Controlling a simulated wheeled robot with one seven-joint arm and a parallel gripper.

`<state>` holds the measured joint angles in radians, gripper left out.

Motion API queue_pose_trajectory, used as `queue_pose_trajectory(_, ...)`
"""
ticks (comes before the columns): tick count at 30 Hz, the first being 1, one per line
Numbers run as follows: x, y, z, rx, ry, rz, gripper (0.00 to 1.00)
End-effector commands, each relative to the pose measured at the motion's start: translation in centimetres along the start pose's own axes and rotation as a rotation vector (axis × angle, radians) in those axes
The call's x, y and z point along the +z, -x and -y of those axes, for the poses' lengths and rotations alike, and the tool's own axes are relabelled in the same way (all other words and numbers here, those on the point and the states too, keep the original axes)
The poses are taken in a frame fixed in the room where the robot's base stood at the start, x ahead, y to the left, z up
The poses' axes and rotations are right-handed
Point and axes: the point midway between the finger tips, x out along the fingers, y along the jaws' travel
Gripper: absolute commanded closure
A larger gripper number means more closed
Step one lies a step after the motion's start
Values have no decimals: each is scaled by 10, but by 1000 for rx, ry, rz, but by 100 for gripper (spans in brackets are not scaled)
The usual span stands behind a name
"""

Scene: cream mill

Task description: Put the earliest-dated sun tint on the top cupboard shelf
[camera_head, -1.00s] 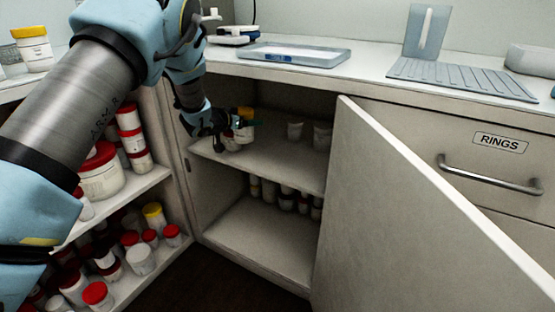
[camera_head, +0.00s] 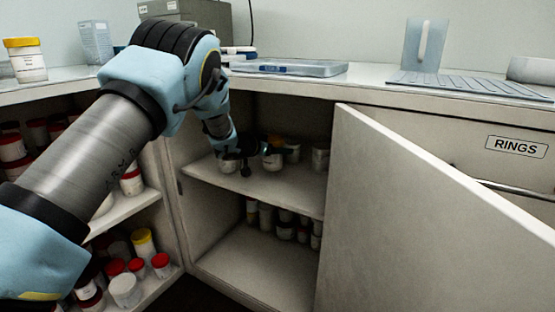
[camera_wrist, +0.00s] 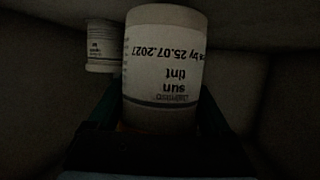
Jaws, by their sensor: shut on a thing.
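My gripper (camera_head: 266,148) reaches into the open cupboard, over its upper shelf (camera_head: 262,190). It is shut on a white jar (camera_head: 272,162). In the wrist view this jar (camera_wrist: 165,55) fills the middle between my fingers (camera_wrist: 160,115), its label upside down, reading "sun tint" and a date that looks like 25.07.2027. A bit of orange shows at its lid end. I cannot tell whether its base touches the shelf. Another white jar (camera_head: 228,164) stands on the same shelf to the left, and one more (camera_head: 320,158) to the right. The small label (camera_wrist: 98,48) on a neighbouring jar is unreadable.
The cupboard door (camera_head: 420,215) stands open at the right. Several jars (camera_head: 285,230) stand on the lower cupboard shelf. Open shelves at the left hold red-lidded jars and a yellow-lidded one (camera_head: 143,243). A tray (camera_head: 290,68) lies on the counter above. The upper shelf's front is bare.

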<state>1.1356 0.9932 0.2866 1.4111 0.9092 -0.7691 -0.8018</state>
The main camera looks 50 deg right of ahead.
Motion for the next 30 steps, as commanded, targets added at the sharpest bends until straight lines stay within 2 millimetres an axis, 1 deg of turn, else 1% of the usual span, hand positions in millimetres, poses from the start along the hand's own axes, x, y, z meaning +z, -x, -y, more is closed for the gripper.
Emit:
queue_pose_trajectory(1, 11, -4, -1, 1, 1, 3, 88)
queue_pose_trajectory(3, 20, -7, 0, 1, 0, 3, 88)
queue_pose_trajectory(5, 24, -9, 0, 0, 0, 1, 88)
queue_pose_trajectory(15, 26, -10, 0, 0, 0, 1, 88)
queue_pose_trajectory(16, 27, -10, 0, 0, 0, 2, 15)
queue_pose_trajectory(20, 27, -10, 0, 0, 0, 2, 0)
queue_pose_trajectory(28, 25, -9, 0, 0, 0, 1, 0)
queue_pose_trajectory(30, 23, -5, 1, -1, 1, 1, 0)
